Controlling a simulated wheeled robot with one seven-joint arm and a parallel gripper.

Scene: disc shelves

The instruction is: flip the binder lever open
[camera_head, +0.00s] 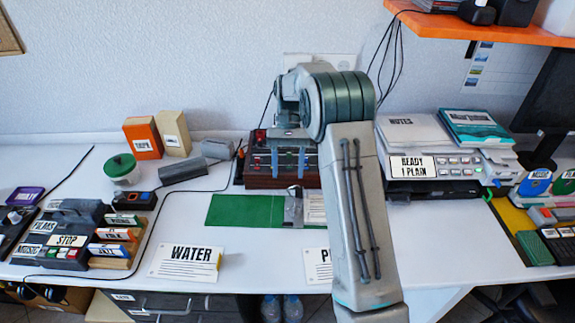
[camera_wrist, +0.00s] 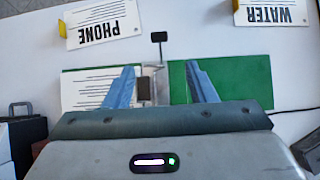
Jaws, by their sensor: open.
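The binder lies open on the desk. Its green cover (camera_head: 245,210) is on the left in the head view, with a white printed sheet (camera_head: 316,209) on the right, partly behind my arm. The metal lever mechanism (camera_head: 293,212) sits between them. In the wrist view, the lever (camera_wrist: 159,37) is a thin rod with a dark end tab and appears to stand up from the mechanism. My gripper (camera_wrist: 160,66) is open and empty above the binder, its blue fingers on either side of the mechanism. It also shows in the head view (camera_head: 288,175), behind the binder. Contact is not visible.
A WATER card (camera_head: 186,262) and a partly hidden PHONE card (camera_head: 318,266) stand along the front edge. A dark red-based device (camera_head: 262,180) is close behind the binder. A printer (camera_head: 437,165) is to the right. The desk left of the binder is mostly clear, apart from a cable.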

